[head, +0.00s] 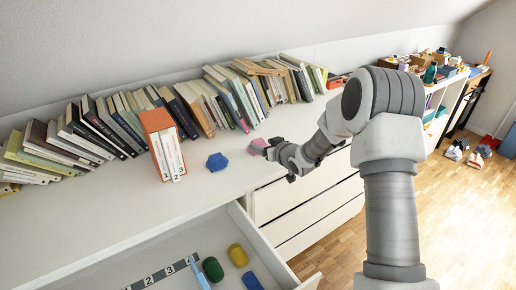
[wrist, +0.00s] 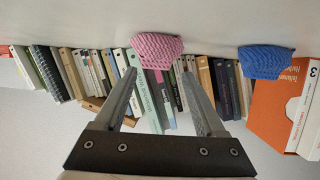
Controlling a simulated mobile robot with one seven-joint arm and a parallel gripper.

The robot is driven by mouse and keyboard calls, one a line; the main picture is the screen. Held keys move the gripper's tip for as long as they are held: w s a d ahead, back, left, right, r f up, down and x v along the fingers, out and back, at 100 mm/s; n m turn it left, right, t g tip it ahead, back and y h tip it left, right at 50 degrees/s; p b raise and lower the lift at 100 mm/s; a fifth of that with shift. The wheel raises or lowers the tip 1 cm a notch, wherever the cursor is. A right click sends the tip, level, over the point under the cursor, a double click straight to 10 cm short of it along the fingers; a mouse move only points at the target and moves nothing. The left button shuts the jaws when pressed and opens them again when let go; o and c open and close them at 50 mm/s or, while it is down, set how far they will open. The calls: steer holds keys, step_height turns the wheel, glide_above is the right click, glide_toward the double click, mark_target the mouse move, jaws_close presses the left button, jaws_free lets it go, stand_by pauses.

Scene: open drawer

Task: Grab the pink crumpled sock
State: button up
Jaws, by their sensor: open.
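The pink crumpled sock (head: 257,146) lies on the white dresser top in front of the row of books. It also shows in the wrist view (wrist: 157,46) as a knitted pink lump. My gripper (wrist: 160,74) is open and empty in the wrist view. Its two fingers point toward the sock, which appears just beyond the gap between the fingertips. In the head view my gripper (head: 269,151) is close to the right side of the sock and partly hides it. I cannot tell whether they touch.
A blue knitted lump (head: 217,162) lies left of the sock, also in the wrist view (wrist: 265,61). An orange file box (head: 158,126) stands farther left. Books (head: 205,107) line the wall. An open drawer (head: 150,264) below holds green, yellow and blue items. The dresser's front top is clear.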

mark_target(259, 141)
steer(key=shift+d+b+x, duration=0.15)
steer(key=shift+b+x, duration=0.05)
steer(key=shift+x, duration=1.1)
steer(key=shift+d+b+x, duration=0.1)
steer(key=shift+b+x, duration=0.1)
steer(key=shift+x, duration=1.05)
steer(key=shift+w, duration=0.2)
steer(key=shift+r, duration=0.1)
jaws_close()
